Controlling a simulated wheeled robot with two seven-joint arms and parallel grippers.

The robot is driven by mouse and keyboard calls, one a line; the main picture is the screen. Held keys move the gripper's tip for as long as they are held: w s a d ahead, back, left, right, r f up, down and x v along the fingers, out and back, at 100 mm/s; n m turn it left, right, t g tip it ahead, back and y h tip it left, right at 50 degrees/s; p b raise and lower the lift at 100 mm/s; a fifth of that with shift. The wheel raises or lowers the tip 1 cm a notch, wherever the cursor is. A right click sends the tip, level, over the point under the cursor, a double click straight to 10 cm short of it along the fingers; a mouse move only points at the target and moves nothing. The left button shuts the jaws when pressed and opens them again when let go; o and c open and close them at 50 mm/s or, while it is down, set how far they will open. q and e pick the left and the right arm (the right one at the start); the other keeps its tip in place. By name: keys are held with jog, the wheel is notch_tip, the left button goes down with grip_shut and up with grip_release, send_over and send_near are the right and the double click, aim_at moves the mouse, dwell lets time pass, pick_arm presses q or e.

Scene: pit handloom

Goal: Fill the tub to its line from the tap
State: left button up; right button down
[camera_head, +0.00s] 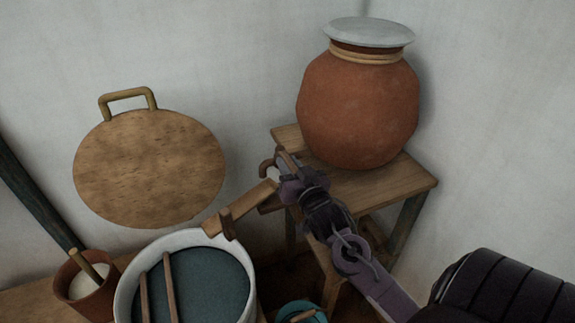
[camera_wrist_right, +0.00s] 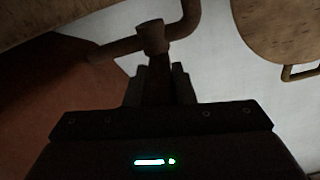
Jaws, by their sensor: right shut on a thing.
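The tub (camera_head: 123,287) stands at the bottom of the head view, a round pale vessel with a dark blue-teal inside or liquid. Its fill line is not distinguishable. The tap (camera_head: 267,167) is a small brown bent spout by the clay pot's foot. In the wrist view its curved pipe and knob (camera_wrist_right: 150,38) are close ahead of the fingers. My right gripper (camera_head: 285,171) is at the tap, shut on its handle; the fingers (camera_wrist_right: 157,88) hide the grip itself. No water stream can be made out. My left gripper is out of view.
A clay pot (camera_head: 358,110) with a pale lid stands on a wooden stool (camera_head: 400,187). A wooden trough (camera_head: 245,205) slopes from below the tap to the tub's rim. Two sticks (camera_head: 170,285) cross the tub. A brown cup (camera_head: 75,283) stands left; a round board (camera_head: 150,170) is against the wall.

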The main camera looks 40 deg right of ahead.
jog(key=c, duration=1.2)
grip_release()
jog(key=shift+c, duration=0.2)
jog(key=b+v, duration=0.1)
jog(key=v, duration=0.7)
jog(key=shift+b, duration=0.35)
